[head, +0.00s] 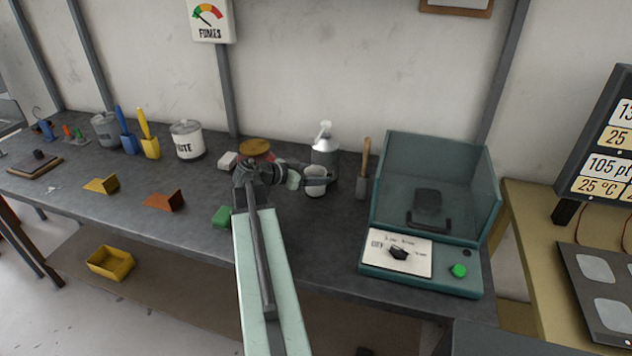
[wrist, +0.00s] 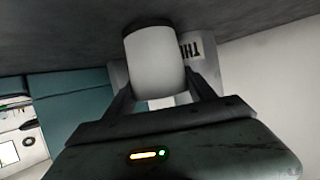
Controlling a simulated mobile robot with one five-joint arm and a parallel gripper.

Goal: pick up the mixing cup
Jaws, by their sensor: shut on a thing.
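The mixing cup (head: 315,189) is a small white cup in front of the grey metal can with a spout on the workbench. In the wrist view the cup (wrist: 155,65) is a pale cylinder with a dark band at its end, between the two fingers. My gripper (head: 312,180) reaches it from the left with its fingers at the cup. It also shows in the wrist view (wrist: 160,95), shut on the cup with one finger on each side. I cannot tell whether the cup touches the bench.
The metal spouted can (head: 324,152) stands close behind the cup. A brush-like tool with a wooden handle (head: 363,165) and a teal machine with clear walls (head: 428,215) are to the right. A green block (head: 222,216) lies left of my arm. The bench front (head: 335,245) is clear.

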